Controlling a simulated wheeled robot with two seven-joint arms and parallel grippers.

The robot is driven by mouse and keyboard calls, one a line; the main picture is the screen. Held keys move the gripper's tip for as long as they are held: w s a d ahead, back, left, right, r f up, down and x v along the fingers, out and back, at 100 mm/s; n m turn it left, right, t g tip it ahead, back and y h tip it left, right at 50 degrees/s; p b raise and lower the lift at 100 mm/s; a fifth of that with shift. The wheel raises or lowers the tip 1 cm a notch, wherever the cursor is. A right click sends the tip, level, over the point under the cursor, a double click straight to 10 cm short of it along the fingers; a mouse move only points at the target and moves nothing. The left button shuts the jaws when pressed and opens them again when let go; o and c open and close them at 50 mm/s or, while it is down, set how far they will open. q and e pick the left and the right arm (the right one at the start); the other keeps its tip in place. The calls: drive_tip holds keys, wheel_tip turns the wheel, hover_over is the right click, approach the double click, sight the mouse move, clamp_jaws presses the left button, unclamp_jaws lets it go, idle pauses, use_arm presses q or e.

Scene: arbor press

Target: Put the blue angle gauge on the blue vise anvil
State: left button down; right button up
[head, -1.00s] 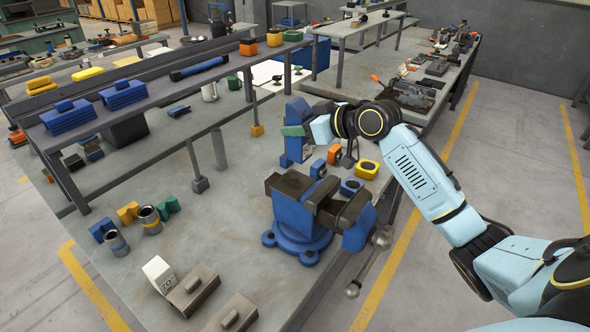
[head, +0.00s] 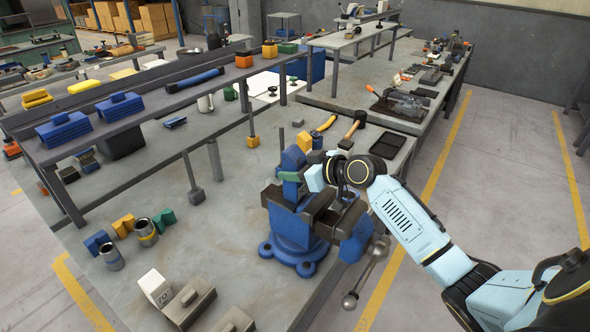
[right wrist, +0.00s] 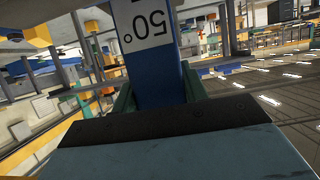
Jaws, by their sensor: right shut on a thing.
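The blue angle gauge (head: 293,158) stands roughly upright in my right gripper (head: 290,177), whose green fingertips are shut on it. In the right wrist view the gauge (right wrist: 160,75) fills the space between the green fingers, with a white "50°" label upside down. The blue vise (head: 290,232) stands on the bench with its dark jaws below and right of the gripper. The gauge appears over the back part of the vise, near its dark flat top (head: 271,197); the gripper hides its lower end, so I cannot tell whether it touches. My left gripper is out of view.
A hammer (head: 353,130) and a black tray (head: 388,145) lie beyond my right arm. A raised shelf (head: 150,115) with blue blocks runs along the left. Metal cups (head: 146,232) and grey blocks (head: 190,303) stand left and front of the vise.

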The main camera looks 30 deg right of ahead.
drive_tip(key=o, duration=1)
drive_tip(key=shift+o, duration=0.3)
drive_tip(key=b+v, duration=0.1)
drive_tip(key=v, duration=1.1)
drive_tip(key=shift+r, duration=0.15)
